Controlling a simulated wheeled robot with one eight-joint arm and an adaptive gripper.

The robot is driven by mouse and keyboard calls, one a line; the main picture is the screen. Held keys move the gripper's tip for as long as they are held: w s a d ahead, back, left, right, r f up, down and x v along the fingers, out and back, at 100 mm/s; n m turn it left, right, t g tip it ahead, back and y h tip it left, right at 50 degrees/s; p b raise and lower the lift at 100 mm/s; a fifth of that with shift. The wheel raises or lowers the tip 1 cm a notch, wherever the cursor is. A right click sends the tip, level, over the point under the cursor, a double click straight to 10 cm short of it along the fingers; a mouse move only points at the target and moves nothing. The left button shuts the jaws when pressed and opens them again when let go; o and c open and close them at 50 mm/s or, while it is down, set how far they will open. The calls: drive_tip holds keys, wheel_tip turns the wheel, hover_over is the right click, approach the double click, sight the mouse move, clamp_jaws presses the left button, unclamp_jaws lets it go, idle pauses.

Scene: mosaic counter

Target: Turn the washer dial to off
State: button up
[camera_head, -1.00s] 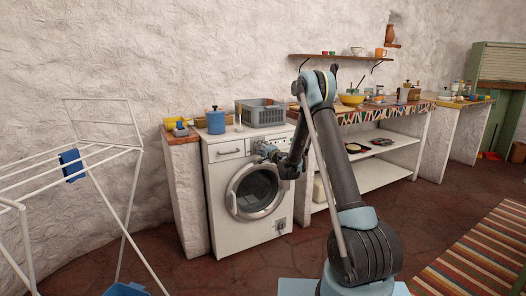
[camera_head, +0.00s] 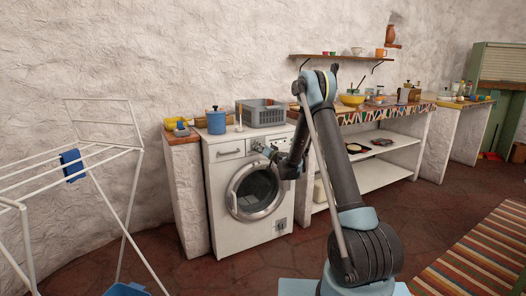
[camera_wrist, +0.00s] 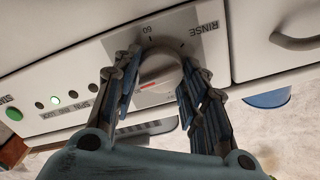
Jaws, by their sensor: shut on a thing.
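The white washer (camera_head: 228,215) stands against the wall, with my gripper (camera_head: 261,148) at the upper right of its front panel. In the wrist view the round grey dial (camera_wrist: 158,88) sits between the two fingers of my gripper (camera_wrist: 158,72), which are shut on it from both sides. A red mark shows on the dial's face. In the head view the dial is mostly hidden by my gripper.
A grey basket (camera_head: 262,116) and a blue canister (camera_head: 216,122) stand on top of the washer. A drying rack (camera_head: 82,175) is at the left. A green light (camera_wrist: 14,114) is lit on the panel. A mosaic counter (camera_head: 362,117) stands at the right.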

drive_tip(key=n, duration=0.9)
drive_tip(key=shift+d, duration=0.2)
drive_tip(key=n, duration=0.5)
drive_tip(key=shift+a, duration=0.1)
drive_tip(key=shift+n, duration=2)
drive_tip(key=shift+a, duration=0.15)
drive_tip(key=o, duration=1.1)
drive_tip(key=shift+c, duration=0.2)
drive_tip(key=shift+s, duration=0.1)
